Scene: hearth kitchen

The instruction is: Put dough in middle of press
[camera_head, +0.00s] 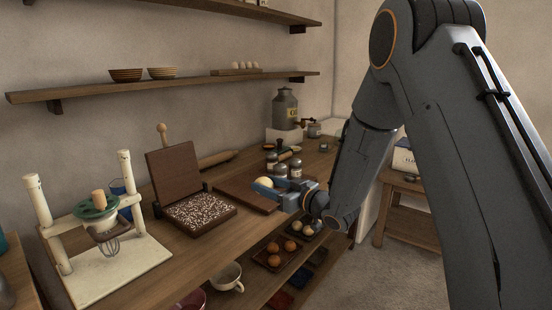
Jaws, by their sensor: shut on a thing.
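The press (172,160) is a brown hinged block on the counter, with its lid raised upright at the back. Its lower plate (200,211) lies flat, has a white speckled top, and carries no dough. My gripper (266,187), with blue fingers, is to the right of the press and apart from it, over the brown board. It is shut on a pale round ball of dough (264,182). The near finger hides the lower part of the dough. I cannot tell the exact height of the dough above the board.
A brown board (236,190) lies under my gripper, with small jars (295,168) behind it. A white-framed whisk stand (100,215) is left of the press.

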